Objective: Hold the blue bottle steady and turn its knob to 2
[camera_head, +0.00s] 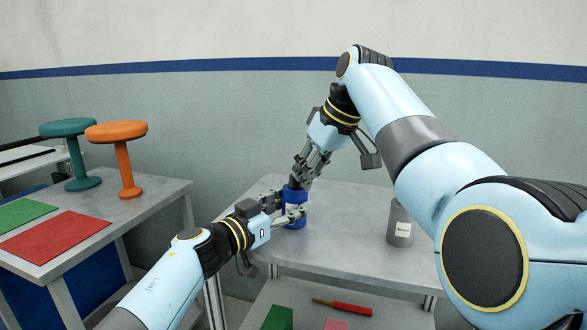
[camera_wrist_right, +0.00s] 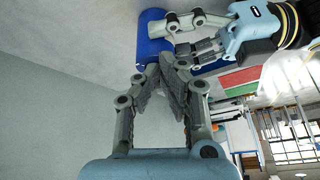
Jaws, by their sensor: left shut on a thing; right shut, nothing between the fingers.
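The blue bottle (camera_head: 293,224) stands upright on the grey table. It also shows in the right wrist view (camera_wrist_right: 151,24). My left gripper (camera_head: 287,210) reaches in from the left and is shut around the bottle's body. My right gripper (camera_head: 297,181) comes down from above, with its fingertips at the bottle's top. Its fingers are closed together and empty in the right wrist view (camera_wrist_right: 170,62). The knob and its numbers are hidden behind the right fingers, so I cannot tell its setting.
A grey labelled canister (camera_head: 400,224) stands on the same table (camera_head: 345,205), near my right arm. A shelf below holds a green block (camera_head: 278,318) and a red-handled tool (camera_head: 342,306). Teal (camera_head: 70,150) and orange stools (camera_head: 122,155) stand on the left table.

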